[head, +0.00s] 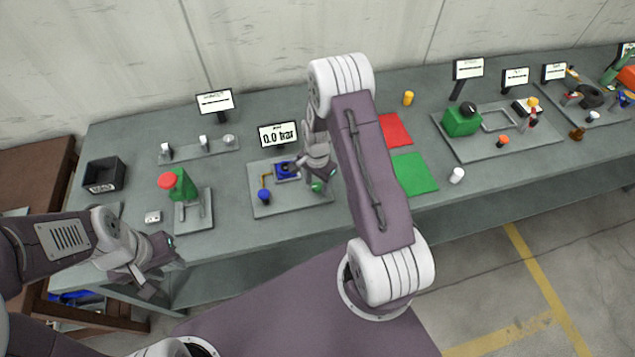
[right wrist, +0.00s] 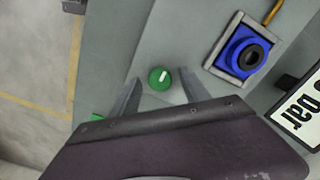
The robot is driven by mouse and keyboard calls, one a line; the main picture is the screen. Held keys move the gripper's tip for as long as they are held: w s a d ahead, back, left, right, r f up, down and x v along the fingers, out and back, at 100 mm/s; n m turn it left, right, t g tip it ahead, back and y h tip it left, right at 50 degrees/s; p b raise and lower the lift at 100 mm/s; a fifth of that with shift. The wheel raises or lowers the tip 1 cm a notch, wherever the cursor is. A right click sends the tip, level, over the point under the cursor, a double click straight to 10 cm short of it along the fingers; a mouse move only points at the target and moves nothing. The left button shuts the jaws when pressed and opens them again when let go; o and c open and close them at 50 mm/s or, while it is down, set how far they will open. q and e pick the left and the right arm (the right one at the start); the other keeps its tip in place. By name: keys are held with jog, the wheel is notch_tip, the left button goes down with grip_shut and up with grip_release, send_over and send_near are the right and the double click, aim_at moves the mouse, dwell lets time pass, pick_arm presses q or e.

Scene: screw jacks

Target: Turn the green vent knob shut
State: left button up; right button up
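The green vent knob (right wrist: 160,78) is round with a white mark on top, and sits on a grey base plate (head: 285,206). In the head view the knob (head: 317,187) shows just below my right gripper (head: 322,178). In the right wrist view my right gripper (right wrist: 160,90) is open, with one finger on each side of the knob and a gap to each. I cannot tell how far down the fingers reach. My left gripper (head: 160,270) hangs in front of the table's left part, away from the knob; its finger opening is unclear.
On the same plate are a blue block with a dark round opening (right wrist: 243,54), a blue knob (head: 264,195) and a display reading 0.0 bar (head: 278,135). A green stand with a red top (head: 180,185) is to the left. Red (head: 395,130) and green mats (head: 413,174) lie to the right.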

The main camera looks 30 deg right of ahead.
aim_at(317, 186)
jog(key=shift+r, duration=0.3)
notch_tip(317, 186, up, 8)
jog(key=shift+a+f+b, duration=0.1)
jog(key=shift+b, duration=0.75)
jog(key=shift+r, duration=0.35)
